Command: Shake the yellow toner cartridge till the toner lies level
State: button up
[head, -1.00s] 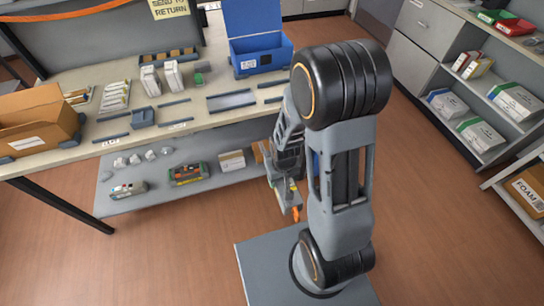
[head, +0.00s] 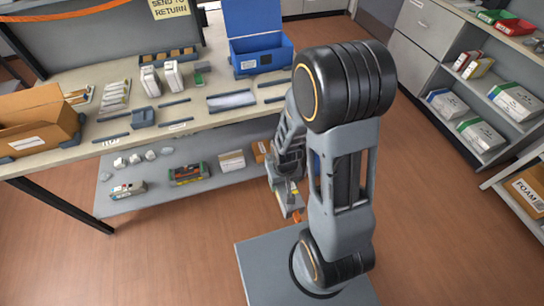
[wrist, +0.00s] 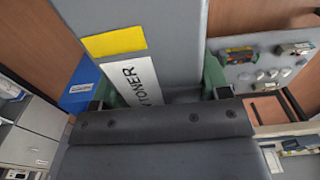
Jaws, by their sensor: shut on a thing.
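The yellow toner cartridge (wrist: 175,25) is a grey body with a yellow patch and a white label reading TONER. It fills the upper middle of the wrist view. My gripper (wrist: 162,84) is shut on it, with a green fingertip at each side. In the head view, my gripper (head: 285,182) hangs in front of the bench, left of my upright arm link. The cartridge (head: 284,204) shows there as a small grey block with a yellow spot, held clear of bench and floor. The toner inside is hidden.
The bench (head: 85,155) stands left, with a blue bin (head: 262,62), a cardboard box (head: 38,120) and white packets on top. Its lower shelf (head: 135,203) holds several small items. Shelving (head: 470,85) stands right. The floor (head: 180,265) in front is clear.

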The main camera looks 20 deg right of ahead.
jog(key=shift+s, duration=0.25)
jog(key=w, duration=1.2)
dwell(0.6)
jog(key=shift+w, duration=0.1)
